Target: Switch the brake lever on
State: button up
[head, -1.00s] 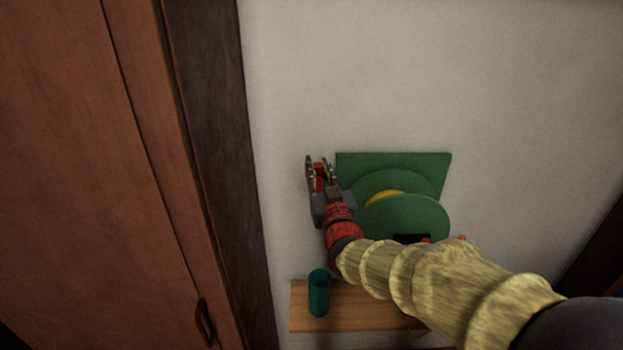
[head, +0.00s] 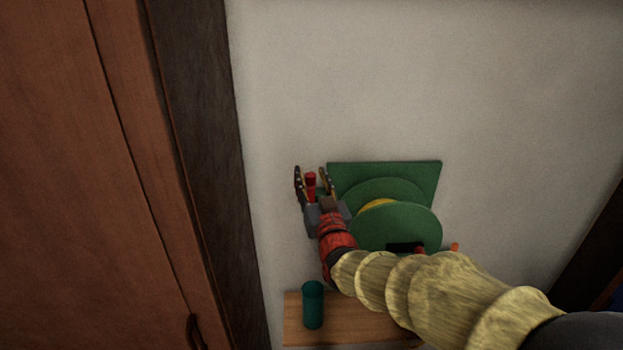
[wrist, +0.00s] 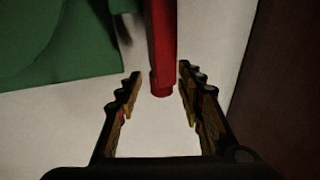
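The brake lever is a red bar (wrist: 162,45) that comes down from the top of the wrist view; its lower end lies between my fingers in the picture. In the head view the red lever (head: 311,182) shows between the two fingers, left of the green reel unit (head: 398,228) on the wall. My gripper (head: 311,172) is open, one finger on each side of the lever. In the wrist view, gaps show between the lever and both fingers of the gripper (wrist: 160,80). The lever's base is hidden.
A wooden shelf (head: 350,332) below holds a teal cup (head: 313,305). A dark post (head: 195,150) and a wooden cabinet (head: 75,180) stand to the left. A small orange part (head: 455,247) shows right of the reel. The wall above is bare.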

jog(key=shift+s, duration=0.1)
jog(key=s+d+f, duration=0.1)
jog(key=s, duration=1)
jog(key=shift+s+d+f, duration=0.3)
jog(key=shift+d, duration=0.1)
jog(key=shift+f, duration=0.1)
